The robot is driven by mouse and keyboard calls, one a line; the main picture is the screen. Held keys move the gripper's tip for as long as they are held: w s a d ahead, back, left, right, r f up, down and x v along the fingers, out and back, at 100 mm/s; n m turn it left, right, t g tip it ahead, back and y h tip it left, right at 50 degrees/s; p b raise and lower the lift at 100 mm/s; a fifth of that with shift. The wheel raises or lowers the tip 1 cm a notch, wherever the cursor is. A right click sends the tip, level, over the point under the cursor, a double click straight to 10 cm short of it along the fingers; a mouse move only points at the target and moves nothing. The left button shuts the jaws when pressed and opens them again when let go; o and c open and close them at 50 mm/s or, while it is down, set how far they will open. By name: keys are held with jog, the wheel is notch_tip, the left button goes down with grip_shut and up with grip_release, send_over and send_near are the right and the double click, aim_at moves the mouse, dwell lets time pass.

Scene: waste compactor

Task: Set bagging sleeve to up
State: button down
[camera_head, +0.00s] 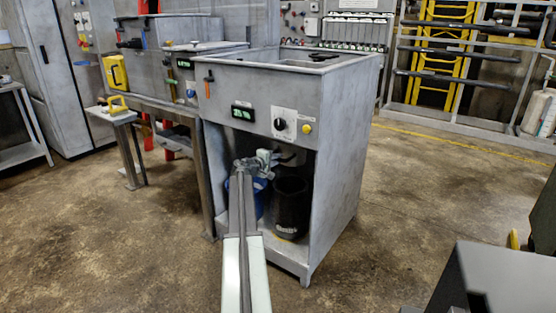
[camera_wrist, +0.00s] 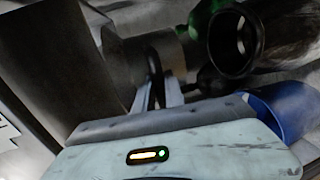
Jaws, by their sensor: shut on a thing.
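The compactor cabinet (camera_head: 345,140) stands mid-picture with an open bay below its front panel. My gripper (camera_head: 275,158) reaches into the top of this bay. In the wrist view, my gripper's fingers (camera_wrist: 160,92) are closed on a narrow dark tab (camera_wrist: 156,66). The tab is on a grey rounded piece (camera_wrist: 170,48) that looks like the bagging sleeve. In the head view the sleeve is mostly hidden in shadow and behind my gripper, so its height is hard to tell.
A black bin (camera_head: 291,212) and a blue bin (camera_head: 259,200) stand in the bay beneath my gripper. The front panel above carries a green display (camera_head: 242,114), a dial (camera_head: 283,124) and a yellow button (camera_head: 307,128). A small side table (camera_head: 112,115) is at left.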

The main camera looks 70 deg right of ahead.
jog(key=c, duration=1.4)
grip_release()
jog(key=p+v, duration=0.1)
jog(key=v, duration=0.6)
jog(key=shift+a, duration=0.4)
